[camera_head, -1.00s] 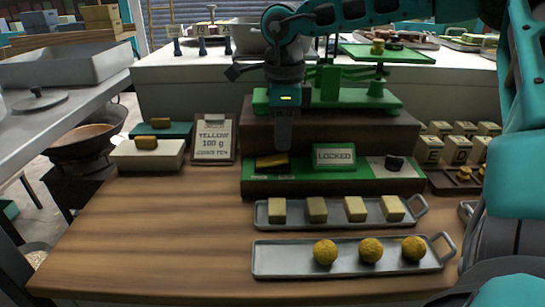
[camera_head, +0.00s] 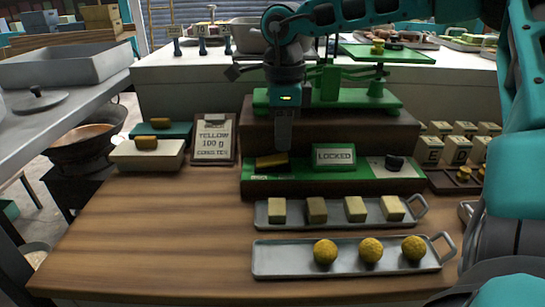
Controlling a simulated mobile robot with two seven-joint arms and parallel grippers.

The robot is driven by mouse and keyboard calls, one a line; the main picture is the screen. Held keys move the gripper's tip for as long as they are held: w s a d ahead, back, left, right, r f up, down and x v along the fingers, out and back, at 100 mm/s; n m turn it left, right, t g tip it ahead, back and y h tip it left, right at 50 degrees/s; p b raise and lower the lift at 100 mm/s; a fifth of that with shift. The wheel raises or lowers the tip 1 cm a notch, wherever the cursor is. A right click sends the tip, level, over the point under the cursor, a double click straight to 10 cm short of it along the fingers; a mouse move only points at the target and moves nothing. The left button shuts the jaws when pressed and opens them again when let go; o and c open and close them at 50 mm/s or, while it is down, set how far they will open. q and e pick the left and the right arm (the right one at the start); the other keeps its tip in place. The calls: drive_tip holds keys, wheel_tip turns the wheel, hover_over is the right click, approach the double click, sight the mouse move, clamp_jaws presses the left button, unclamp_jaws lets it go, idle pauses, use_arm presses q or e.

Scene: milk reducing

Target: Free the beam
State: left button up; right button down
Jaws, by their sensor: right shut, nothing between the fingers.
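A green sign reading LOCKED (camera_head: 334,156) stands on the lower green ledge. My left gripper is not in view.
A tray with several pale blocks (camera_head: 264,217) and a tray with three yellow balls (camera_head: 290,270) lie in front of the ledge. The table's left front (camera_head: 160,235) is clear.

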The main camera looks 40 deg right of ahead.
sight(283, 157)
drive_tip(key=shift+f+b, duration=1.05)
drive_tip(key=shift+f, duration=0.15)
idle(0.6)
drive_tip(key=shift+r+p, duration=2.4)
drive_tip(key=shift+r, duration=1.2)
